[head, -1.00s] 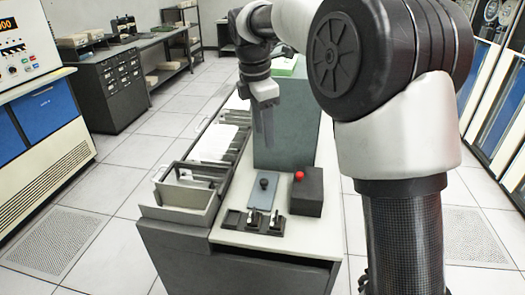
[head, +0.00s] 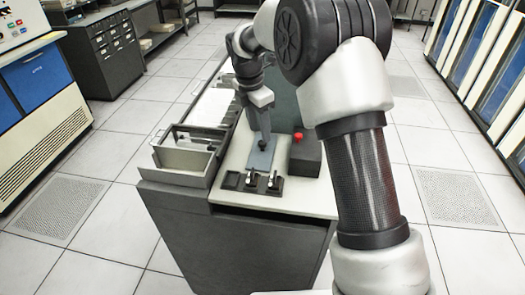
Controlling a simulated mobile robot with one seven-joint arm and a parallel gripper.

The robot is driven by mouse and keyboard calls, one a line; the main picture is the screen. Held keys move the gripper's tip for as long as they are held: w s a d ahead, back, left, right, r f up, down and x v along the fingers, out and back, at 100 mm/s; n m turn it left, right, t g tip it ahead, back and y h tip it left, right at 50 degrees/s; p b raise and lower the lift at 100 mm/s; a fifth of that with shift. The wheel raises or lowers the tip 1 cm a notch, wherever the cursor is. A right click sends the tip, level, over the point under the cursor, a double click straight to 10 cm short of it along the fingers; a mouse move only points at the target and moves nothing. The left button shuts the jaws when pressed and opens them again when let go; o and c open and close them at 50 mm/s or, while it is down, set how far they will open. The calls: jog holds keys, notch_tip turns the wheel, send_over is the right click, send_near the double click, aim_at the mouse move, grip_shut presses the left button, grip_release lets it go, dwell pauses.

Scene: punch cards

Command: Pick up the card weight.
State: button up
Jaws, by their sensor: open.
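The card weight (head: 259,161) looks to be the flat blue-grey plate with a black knob, lying on the light top of the cabinet. My gripper (head: 263,139) points down at the knob, with its fingers at or just above it. The fingers overlap the knob in this view, so I cannot tell whether they touch it. The gripper is open. It partly hides the knob and the far end of the plate.
A dark box (head: 305,156) with a red button stands close to the right of the plate. Small black holders with silver parts (head: 252,182) sit in front of it. A grey card tray (head: 182,158) is at the left. A teal-grey block (head: 288,108) stands behind.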

aim_at(262, 143)
jog(key=f, duration=0.3)
jog(key=w+f, duration=0.1)
jog(key=f, duration=0.1)
jog(key=shift+d+p, duration=0.35)
jog(key=shift+d, duration=0.05)
jog(key=shift+c, duration=0.6)
grip_shut()
